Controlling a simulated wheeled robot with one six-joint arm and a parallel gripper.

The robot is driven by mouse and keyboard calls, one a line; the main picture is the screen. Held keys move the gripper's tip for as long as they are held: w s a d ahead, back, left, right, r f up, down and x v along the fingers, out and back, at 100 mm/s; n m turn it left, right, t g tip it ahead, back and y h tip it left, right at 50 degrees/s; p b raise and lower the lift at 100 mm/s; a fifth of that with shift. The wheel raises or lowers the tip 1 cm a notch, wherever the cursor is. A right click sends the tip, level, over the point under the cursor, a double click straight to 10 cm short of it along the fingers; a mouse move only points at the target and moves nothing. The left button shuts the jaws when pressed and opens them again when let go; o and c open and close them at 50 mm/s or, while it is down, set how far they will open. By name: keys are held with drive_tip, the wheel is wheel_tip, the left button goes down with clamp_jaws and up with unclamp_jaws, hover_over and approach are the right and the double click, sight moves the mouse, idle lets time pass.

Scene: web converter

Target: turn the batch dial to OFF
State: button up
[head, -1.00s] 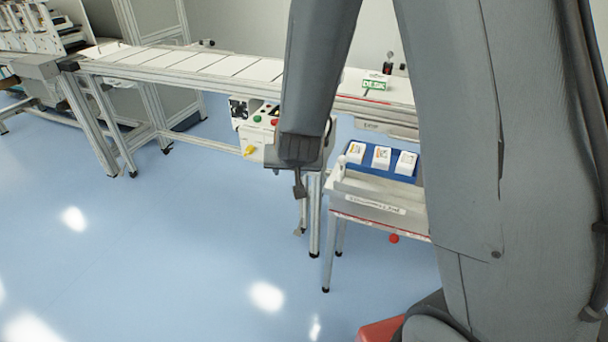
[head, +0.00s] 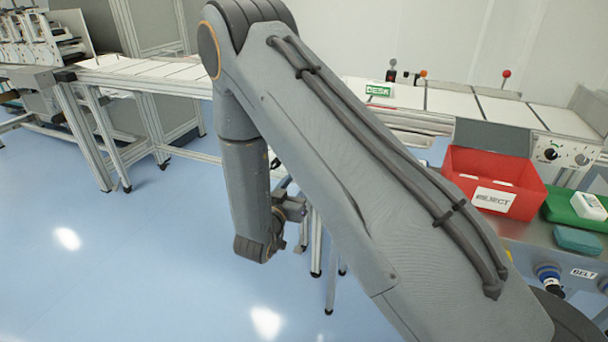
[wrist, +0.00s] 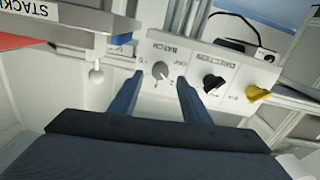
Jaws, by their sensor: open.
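The batch dial (wrist: 160,71) is a small round grey knob on a pale panel (wrist: 145,100), with the word BATCH upside down beside it in the wrist view. The small marks around it are too small to read surely, and I cannot tell which one it points to. My gripper (wrist: 159,79) is open, with one dark blue finger on each side of the dial. I cannot tell whether the fingers touch it. In the head view my arm hides the dial and its panel.
On the same panel are a black knob (wrist: 213,84) labelled DIRECTION and a yellow knob (wrist: 257,94). In the head view a red REJECT bin (head: 478,162) stands at right; the floor at left is clear.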

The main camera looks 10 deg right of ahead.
drive_tip(key=shift+x, duration=2.2)
drive_tip(key=shift+c, duration=0.3)
drive_tip(key=c, duration=1)
